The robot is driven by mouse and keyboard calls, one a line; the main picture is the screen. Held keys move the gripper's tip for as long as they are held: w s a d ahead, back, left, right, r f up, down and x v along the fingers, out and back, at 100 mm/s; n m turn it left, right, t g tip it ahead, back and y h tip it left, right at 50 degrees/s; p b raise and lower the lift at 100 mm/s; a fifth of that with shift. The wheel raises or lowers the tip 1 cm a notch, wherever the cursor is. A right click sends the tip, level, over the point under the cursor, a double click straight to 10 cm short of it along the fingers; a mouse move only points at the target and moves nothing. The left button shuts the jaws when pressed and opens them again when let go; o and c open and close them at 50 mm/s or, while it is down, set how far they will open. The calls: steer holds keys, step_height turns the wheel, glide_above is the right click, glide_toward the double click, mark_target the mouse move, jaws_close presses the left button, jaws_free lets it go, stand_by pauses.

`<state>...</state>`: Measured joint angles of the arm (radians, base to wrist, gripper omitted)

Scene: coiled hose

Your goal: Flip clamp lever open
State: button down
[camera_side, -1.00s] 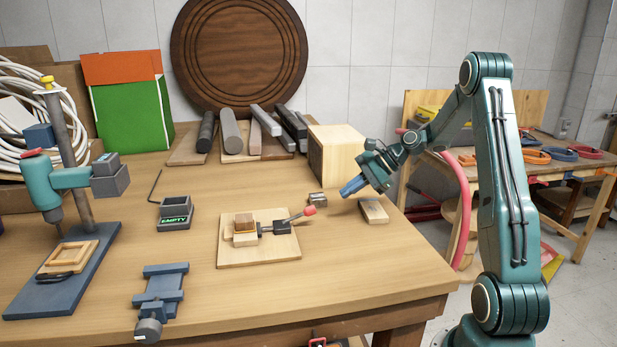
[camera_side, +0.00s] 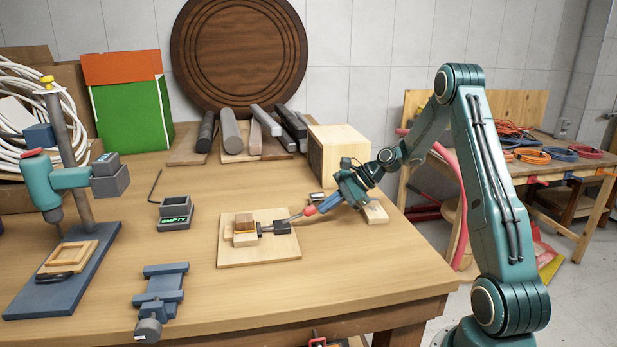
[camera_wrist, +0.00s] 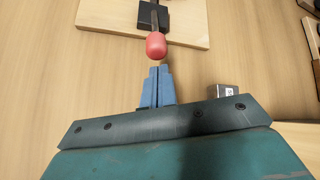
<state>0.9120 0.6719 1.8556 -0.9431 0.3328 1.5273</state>
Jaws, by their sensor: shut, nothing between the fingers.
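The toggle clamp (camera_side: 281,227) sits on a light wooden board (camera_side: 262,254). Its lever ends in a red grip (camera_side: 310,211) that points right and slightly up, towards me. A small wood block with an amber top (camera_side: 244,224) lies at the clamp's other end. My gripper (camera_side: 323,206) is shut and empty, its blue fingertips right at the red grip. In the wrist view, the closed fingers (camera_wrist: 158,72) point at the red grip (camera_wrist: 156,45), with a very small gap or light contact; I cannot tell which. The black clamp body (camera_wrist: 152,16) is beyond it.
A wooden block (camera_side: 375,212) lies under my wrist and a large wooden box (camera_side: 338,152) stands behind it. A small metal block (camera_wrist: 223,90) shows right of my fingers. A blue vise (camera_side: 160,295) and a box marked EMPTY (camera_side: 175,213) stand to the left.

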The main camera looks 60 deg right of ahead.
steer(key=shift+x, duration=1.3)
steer(key=shift+r, duration=0.15)
steer(key=shift+w+a+r+g+h, duration=0.2)
steer(key=shift+r+g+h, duration=0.25)
steer(key=shift+r, duration=0.1)
steer(key=shift+w+a+r+g+h, duration=0.15)
steer(key=shift+r+g+h, duration=0.25)
steer(key=shift+r, duration=0.2)
steer(key=shift+w+a+r+g+h, duration=0.2)
steer(key=shift+r+g+h, duration=0.25)
steer(key=shift+r, duration=0.1)
steer(key=w+a+r+g+h, duration=0.2)
steer(key=g+h, duration=0.1)
steer(key=shift+r+n, duration=0.3)
steer(key=shift+r, duration=0.1)
steer(key=shift+g+h, duration=0.7)
steer(key=shift+g, duration=0.1)
steer(key=shift+w+a+r, duration=0.4)
steer(key=shift+w+a, duration=0.25)
steer(key=shift+w+a+r, duration=0.35)
steer(key=shift+w+a, duration=0.25)
steer(key=shift+w+a+r, duration=0.4)
steer(key=shift+w+a, duration=0.25)
